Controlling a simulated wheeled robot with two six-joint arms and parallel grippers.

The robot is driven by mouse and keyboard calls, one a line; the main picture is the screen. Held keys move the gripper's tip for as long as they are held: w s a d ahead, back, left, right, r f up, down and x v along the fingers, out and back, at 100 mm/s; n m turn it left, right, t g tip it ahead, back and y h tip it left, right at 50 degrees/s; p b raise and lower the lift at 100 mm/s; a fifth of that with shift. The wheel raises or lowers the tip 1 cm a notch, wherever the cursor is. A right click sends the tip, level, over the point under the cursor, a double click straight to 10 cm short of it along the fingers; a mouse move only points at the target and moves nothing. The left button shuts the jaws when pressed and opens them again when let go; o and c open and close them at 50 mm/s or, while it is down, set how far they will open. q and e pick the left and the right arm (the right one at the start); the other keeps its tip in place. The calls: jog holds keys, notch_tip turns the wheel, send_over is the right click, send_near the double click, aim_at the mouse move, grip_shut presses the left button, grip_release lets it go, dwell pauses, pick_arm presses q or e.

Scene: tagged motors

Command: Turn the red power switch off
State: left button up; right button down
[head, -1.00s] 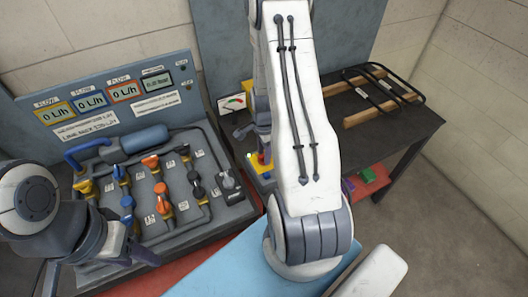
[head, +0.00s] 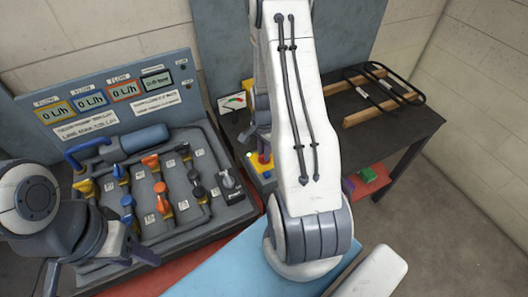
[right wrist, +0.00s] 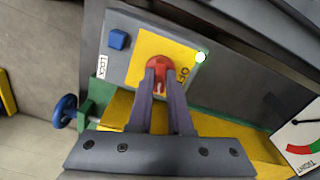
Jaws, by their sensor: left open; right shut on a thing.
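The red power switch (right wrist: 158,66) sits on a yellow plate (right wrist: 138,50) with an OFF label in the right wrist view. My right gripper (right wrist: 158,80) is shut on the red switch, one finger on each side; the fingers cover part of it. In the head view my right gripper (head: 261,145) reaches down at the yellow unit (head: 260,181), and my arm hides much of that area. My left gripper (head: 100,262) is open and empty at the lower left, in front of the valve panel.
The valve panel (head: 225,212) carries pipes, orange, blue and black handles, and flow displays. A blue block (right wrist: 117,39), a LOCK label and a blue handwheel (right wrist: 63,111) are near the switch. A gauge (head: 234,102) stands behind.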

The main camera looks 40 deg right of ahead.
jog(key=n, duration=1.1)
jog(key=shift+n, duration=1.9)
jog(key=shift+w+r, duration=0.1)
jog(key=c, duration=0.8)
grip_release()
jog(key=shift+b, duration=0.3)
jog(key=shift+c, duration=0.2)
notch_tip(320, 180, up, 10)
jog(key=b, duration=0.1)
jog(key=shift+r, duration=0.2)
